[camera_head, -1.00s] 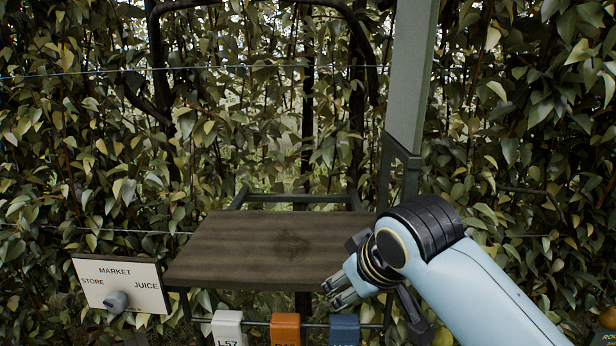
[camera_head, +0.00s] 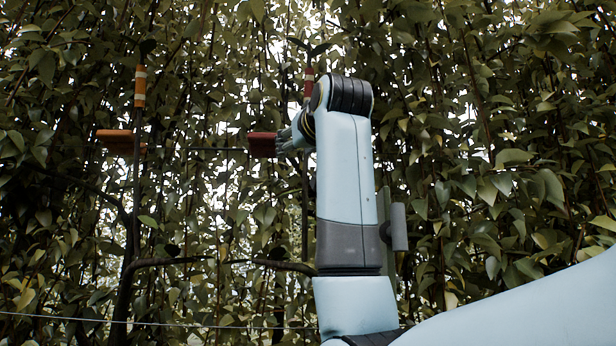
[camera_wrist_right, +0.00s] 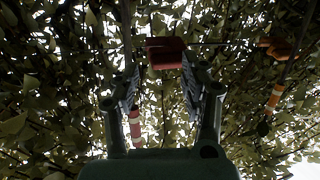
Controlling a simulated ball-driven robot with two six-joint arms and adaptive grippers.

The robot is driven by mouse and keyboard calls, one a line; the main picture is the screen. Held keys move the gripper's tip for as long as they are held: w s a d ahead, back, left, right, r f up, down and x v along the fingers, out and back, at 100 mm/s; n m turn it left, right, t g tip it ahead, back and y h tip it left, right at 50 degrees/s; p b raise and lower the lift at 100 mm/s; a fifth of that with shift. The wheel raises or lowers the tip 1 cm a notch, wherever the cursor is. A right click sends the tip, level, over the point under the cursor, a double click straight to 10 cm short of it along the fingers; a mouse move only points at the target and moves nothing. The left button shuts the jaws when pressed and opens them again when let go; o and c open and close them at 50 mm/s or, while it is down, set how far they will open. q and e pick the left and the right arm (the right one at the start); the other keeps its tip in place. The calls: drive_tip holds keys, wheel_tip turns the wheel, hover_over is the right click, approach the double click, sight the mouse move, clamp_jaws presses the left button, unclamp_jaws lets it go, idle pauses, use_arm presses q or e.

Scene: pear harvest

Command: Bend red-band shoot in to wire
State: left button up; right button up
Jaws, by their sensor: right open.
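The red-band shoot is a thin dark upright stem with a red band (camera_head: 309,82) near its top, partly behind my right arm. The band also shows in the right wrist view (camera_wrist_right: 134,122), beside the left finger. A red block (camera_head: 262,145) sits at the right end of the visible wire (camera_head: 205,149); it also shows in the right wrist view (camera_wrist_right: 166,54), near the fingertips. My right gripper (camera_head: 290,140) is open, close beside the red block and the shoot; contact cannot be told. My left gripper is not in view.
An orange-and-white banded shoot (camera_head: 140,88) and an orange block (camera_head: 121,143) stand to the left on the same wire. Dense leaves surround everything. Dark branches (camera_head: 200,261) cross below, with a lower wire (camera_head: 110,321) at bottom left.

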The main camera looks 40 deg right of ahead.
drive_tip(key=m+t+h, duration=0.1)
drive_tip(key=t+h, duration=0.1)
approach(310, 87)
drive_tip(key=p+x, duration=0.5)
drive_tip(key=x, duration=0.5)
drive_tip(key=shift+w+d+p, duration=0.1)
drive_tip(key=shift+w+p, duration=0.05)
drive_tip(key=shift+p, duration=0.2)
drive_tip(key=shift+w+d+r, duration=0.1)
drive_tip(key=shift+w+d, duration=0.05)
drive_tip(key=shift+w, duration=0.3)
drive_tip(key=shift+c, duration=0.2)
clamp_jaws()
